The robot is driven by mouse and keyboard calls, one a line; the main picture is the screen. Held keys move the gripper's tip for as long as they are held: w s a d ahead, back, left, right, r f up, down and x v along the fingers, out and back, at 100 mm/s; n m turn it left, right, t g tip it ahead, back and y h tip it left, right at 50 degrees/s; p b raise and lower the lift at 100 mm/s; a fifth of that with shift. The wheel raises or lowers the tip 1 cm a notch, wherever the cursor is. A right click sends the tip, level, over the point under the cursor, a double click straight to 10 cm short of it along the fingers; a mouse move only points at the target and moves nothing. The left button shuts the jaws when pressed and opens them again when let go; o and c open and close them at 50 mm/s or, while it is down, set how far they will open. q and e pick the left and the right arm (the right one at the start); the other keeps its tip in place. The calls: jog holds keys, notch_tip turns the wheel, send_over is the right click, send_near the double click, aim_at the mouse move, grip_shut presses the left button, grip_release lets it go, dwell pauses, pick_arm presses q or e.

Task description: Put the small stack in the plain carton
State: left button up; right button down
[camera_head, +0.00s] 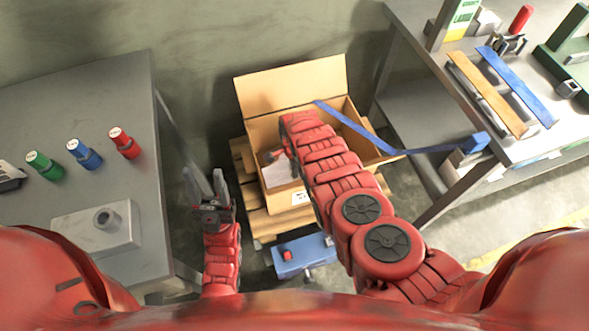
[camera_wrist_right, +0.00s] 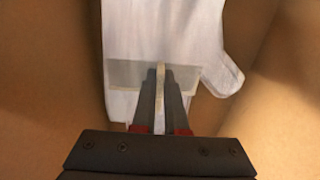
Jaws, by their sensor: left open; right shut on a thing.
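The plain carton (camera_head: 268,128) stands open on a wooden pallet, with its back flap up. The small stack (camera_wrist_right: 190,40), white and glove-shaped with a pale band around it, is inside cardboard walls in the right wrist view. In the head view a white piece of it (camera_head: 281,174) shows low in the carton. My right gripper (camera_wrist_right: 161,75) is shut on the stack at the band. My right arm reaches over the carton and hides part of its inside. I cannot tell if the stack touches the bottom. My left gripper (camera_head: 207,182) is open and empty, left of the carton.
A grey table (camera_head: 75,95) at left holds red, blue and green capped containers. A right workbench (camera_head: 425,50) holds strips and tools. A blue stool-like thing (camera_head: 300,258) stands before the pallet (camera_head: 262,225).

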jog(key=shift+f, duration=0.1)
jog(key=c, duration=0.9)
grip_release()
jog(key=shift+r, duration=0.5)
notch_tip(320, 180, up, 16)
jog(key=shift+r+p, duration=0.2)
jog(key=shift+p, duration=0.4)
